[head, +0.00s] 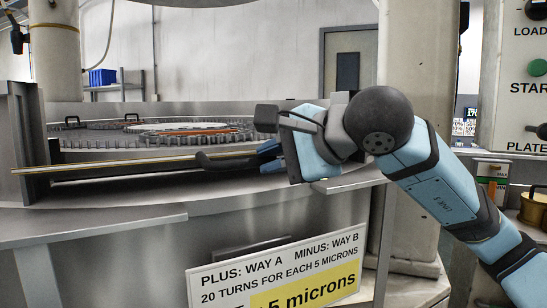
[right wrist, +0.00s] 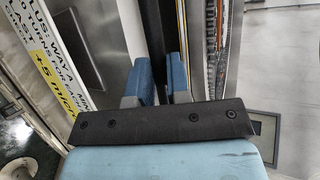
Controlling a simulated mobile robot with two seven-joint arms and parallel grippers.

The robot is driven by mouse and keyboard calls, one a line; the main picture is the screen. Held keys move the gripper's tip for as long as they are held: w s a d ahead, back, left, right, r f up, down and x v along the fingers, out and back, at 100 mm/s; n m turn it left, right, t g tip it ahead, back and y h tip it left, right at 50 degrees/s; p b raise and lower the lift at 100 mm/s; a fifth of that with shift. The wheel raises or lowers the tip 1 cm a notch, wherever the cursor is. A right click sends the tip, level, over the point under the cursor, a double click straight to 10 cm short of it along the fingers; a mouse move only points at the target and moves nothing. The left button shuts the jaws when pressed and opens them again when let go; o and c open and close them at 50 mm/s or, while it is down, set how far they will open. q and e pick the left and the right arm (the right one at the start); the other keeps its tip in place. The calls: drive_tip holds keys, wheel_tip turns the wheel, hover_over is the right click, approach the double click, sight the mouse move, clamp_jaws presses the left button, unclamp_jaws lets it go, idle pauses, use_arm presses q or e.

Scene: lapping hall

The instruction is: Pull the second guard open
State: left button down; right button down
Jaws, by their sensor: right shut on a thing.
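The guard (head: 110,164) is a long low panel with a yellowish top edge, running across the front of the round lapping table (head: 90,140). A black bar handle (head: 222,162) sticks out near its right part. My right gripper (head: 268,152) comes in from the right and its blue fingers are shut on the handle. In the right wrist view the fingers (right wrist: 158,85) stand on both sides of the dark handle bar (right wrist: 152,35). My own gripper and wrist hide the handle's right end. My left gripper is in neither view.
A sign with turn and micron text (head: 275,275) hangs on the machine front below the guard. A pale column (head: 418,60) stands behind my right arm. A control panel (head: 515,80) with labelled buttons is at far right. Blue bins (head: 102,77) stand on a back shelf.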

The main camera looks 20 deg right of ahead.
drive_tip(key=c, duration=1.1)
unclamp_jaws()
drive_tip(key=shift+s+d+r, duration=0.25)
drive_tip(key=shift+s+r, duration=0.05)
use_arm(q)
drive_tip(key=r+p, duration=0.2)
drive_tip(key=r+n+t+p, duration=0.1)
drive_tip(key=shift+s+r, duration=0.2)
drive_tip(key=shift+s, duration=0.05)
use_arm(e)
drive_tip(key=v, duration=1.2)
drive_tip(key=shift+s+d, duration=0.25)
drive_tip(key=shift+s, duration=0.15)
